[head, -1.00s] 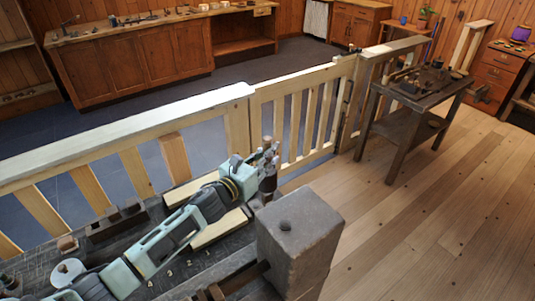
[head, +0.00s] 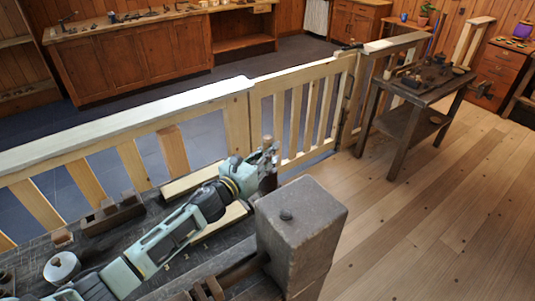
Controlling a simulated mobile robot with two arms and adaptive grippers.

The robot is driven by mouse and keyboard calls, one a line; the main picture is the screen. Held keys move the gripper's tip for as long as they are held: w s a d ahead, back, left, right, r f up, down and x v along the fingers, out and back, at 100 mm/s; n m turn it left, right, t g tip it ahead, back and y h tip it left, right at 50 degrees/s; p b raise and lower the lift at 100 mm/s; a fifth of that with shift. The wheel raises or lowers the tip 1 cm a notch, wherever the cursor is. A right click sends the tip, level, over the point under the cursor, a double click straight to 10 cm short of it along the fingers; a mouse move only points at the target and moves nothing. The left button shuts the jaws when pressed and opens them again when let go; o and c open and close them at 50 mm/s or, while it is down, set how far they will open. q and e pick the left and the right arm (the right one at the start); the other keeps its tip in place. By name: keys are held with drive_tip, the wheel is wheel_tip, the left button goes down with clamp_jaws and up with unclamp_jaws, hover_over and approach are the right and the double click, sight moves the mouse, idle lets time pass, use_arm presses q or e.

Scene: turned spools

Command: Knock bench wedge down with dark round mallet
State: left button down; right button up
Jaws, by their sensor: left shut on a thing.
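My left gripper (head: 268,158) is shut on a dark brown, round-bodied thing (head: 268,182), which looks like the dark round mallet, with a paler end upward. It is held roughly upright above the far edge of the workbench (head: 130,238), beyond the big grey block. My fingers hide part of it. I cannot pick out the bench wedge with certainty; the grey block or my arm may hide it. My right gripper is not in view.
The large grey block (head: 290,245) with a dark round knob on top stands at the bench's right end. A pale wooden railing (head: 110,132) runs behind the bench. A small dark table (head: 410,125) with tools stands right. Plank floor (head: 430,230) is clear.

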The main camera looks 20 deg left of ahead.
sight(265, 148)
use_arm(q)
drive_tip(key=shift+f, duration=0.15)
drive_tip(key=shift+r+p, duration=0.2)
drive_tip(key=shift+p, duration=0.1)
wheel_tip(265, 148, up, 3)
drive_tip(key=shift+r+p, duration=0.1)
drive_tip(key=shift+p, duration=1.15)
wheel_tip(265, 148, down, 4)
drive_tip(key=b, duration=0.4)
